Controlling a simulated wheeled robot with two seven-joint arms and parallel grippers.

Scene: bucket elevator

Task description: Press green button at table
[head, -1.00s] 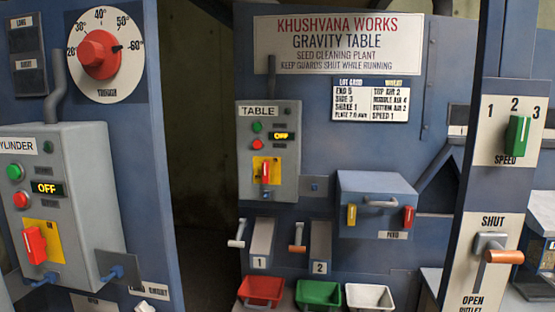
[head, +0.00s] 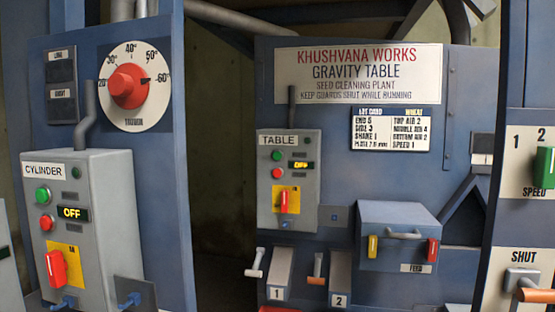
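The table control box (head: 289,182) is a grey box labelled TABLE on the blue gravity table panel, right of centre in the head view. Its green button (head: 276,155) is at the upper left of the box face. A red button (head: 277,173) sits just below it. A small display (head: 302,165) beside them is lit and appears to read OFF. A red switch handle (head: 284,202) on a yellow plate is lower on the box. Neither of my grippers shows in the head view.
A similar CYLINDER box (head: 90,200) with its own green button (head: 43,196) stands at the left; its display reads OFF. A dark gap separates the two panels. A feed box (head: 400,225) with yellow and red handles juts out at right. A speed selector (head: 543,168) is at the right edge.

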